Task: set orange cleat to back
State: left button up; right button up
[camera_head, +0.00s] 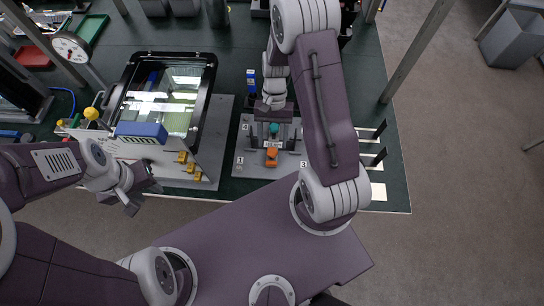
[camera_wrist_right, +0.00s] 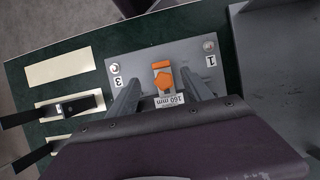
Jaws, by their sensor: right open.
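The orange cleat (camera_head: 272,157) sits on a grey plate (camera_head: 254,168) with numbered corners, near the plate's front edge. My right gripper (camera_head: 273,139) is open above the plate. In the right wrist view its two fingers (camera_wrist_right: 160,95) stand apart on either side of the cleat, and I see no contact. My left gripper (camera_head: 137,199) hangs at the left, off the table's front edge and far from the cleat; its jaw opening is unclear.
A black-framed floodlight housing (camera_head: 207,85) stands on a grey base left of the plate, with a blue block (camera_head: 141,131) and yellow clips (camera_head: 184,157) in front. A dial gauge (camera_head: 70,47) is at the far left.

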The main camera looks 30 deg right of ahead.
aim_at(271, 162)
jog(key=shift+s+a, duration=0.2)
jog(key=shift+s, duration=0.05)
jog(key=x, duration=0.8)
jog(key=shift+w+f, duration=0.15)
jog(key=shift+f, duration=0.35)
grip_shut()
dwell(0.6)
